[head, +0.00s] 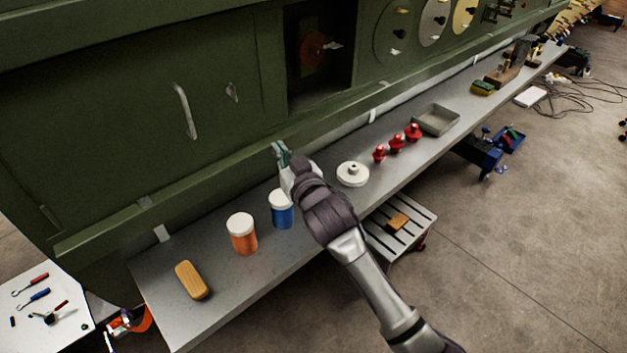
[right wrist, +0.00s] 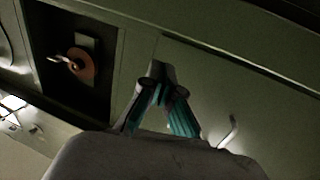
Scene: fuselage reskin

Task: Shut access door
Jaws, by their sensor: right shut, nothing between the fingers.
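A dark green door panel (head: 120,130) with a long metal handle (head: 186,110) and a small latch (head: 232,92) covers the left of the green fuselage side. It looks about flush, but I cannot tell whether it is fully shut. In the right wrist view the handle (right wrist: 229,130) is right of my fingers. Right of the panel is a dark open recess (head: 318,85) with an orange-red disc (head: 313,48) inside; the disc also shows in the wrist view (right wrist: 83,63). My right gripper (head: 279,150) is shut and empty, below the recess and apart from the handle. My left gripper is out of view.
A long grey shelf (head: 215,310) runs below the fuselage. Orange (head: 242,236) and blue (head: 281,212) jars, a brush (head: 191,280), a white disc (head: 352,174), red parts (head: 396,144) and a tray (head: 436,120) stand on it. A slatted stool (head: 400,228) is below.

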